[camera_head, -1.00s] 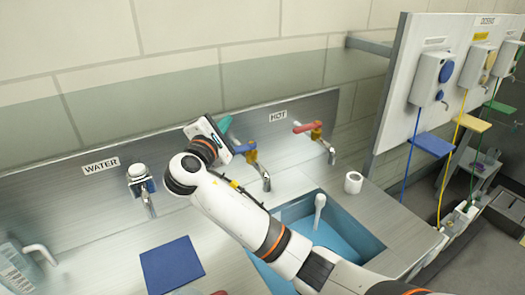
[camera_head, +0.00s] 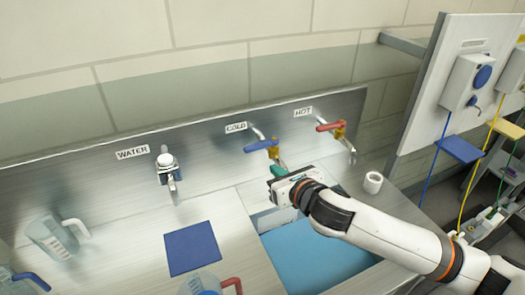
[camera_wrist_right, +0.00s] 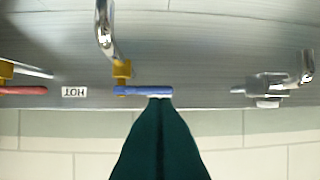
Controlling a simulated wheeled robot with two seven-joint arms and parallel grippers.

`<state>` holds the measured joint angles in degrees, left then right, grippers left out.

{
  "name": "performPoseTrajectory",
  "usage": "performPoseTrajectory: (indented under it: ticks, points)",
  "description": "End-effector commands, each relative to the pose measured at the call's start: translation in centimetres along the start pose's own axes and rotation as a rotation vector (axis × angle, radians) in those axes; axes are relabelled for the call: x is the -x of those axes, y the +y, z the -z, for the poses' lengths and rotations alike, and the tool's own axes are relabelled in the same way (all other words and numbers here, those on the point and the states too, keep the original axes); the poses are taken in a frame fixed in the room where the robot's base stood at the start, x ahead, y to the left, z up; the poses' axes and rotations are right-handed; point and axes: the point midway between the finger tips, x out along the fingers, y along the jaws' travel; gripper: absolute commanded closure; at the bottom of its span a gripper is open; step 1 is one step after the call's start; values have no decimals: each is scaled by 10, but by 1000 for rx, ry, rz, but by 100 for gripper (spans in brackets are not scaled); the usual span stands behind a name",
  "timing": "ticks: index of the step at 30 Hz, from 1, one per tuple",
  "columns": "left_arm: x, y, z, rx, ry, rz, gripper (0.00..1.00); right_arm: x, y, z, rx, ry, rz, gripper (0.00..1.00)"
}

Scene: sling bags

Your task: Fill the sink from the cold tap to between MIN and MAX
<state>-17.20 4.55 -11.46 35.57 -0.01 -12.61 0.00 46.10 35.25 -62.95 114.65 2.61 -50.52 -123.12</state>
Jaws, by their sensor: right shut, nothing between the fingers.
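The cold tap has a blue lever (camera_head: 258,147) pointing left and a yellow body (camera_head: 273,153), under the COLD label. My arm partly hides its spout. My right gripper (camera_head: 276,171) is shut and empty, its green fingers just in front of and below the lever. In the right wrist view the fingertips (camera_wrist_right: 160,100) overlap the free end of the blue lever (camera_wrist_right: 138,90); I cannot tell if they touch. The sink (camera_head: 312,258) has a blue interior, partly behind my arm. I cannot make out a water level, a stream or the MIN and MAX marks.
The hot tap with a red lever (camera_head: 330,126) is right of the cold one, the WATER tap (camera_head: 168,168) left. A white cup (camera_head: 373,182) stands on the right counter. A blue mat (camera_head: 192,248) and a clear jug (camera_head: 55,238) are on the left.

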Motion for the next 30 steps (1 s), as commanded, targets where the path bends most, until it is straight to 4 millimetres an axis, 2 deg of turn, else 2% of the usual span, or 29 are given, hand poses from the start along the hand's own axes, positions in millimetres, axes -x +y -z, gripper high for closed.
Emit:
performPoseTrajectory:
  ticks: [9,15,21,30]
  points:
    - [18,0,0,0,2,0,64,-60,0,3,-4,-1,-2,100]
    - [28,0,-1,0,2,0,64,-86,0,10,-3,1,-2,100]
    - [32,0,-2,0,2,0,64,-100,0,13,-2,1,-1,100]
    - [32,1,-2,0,2,0,64,-103,1,13,-1,1,-2,100]
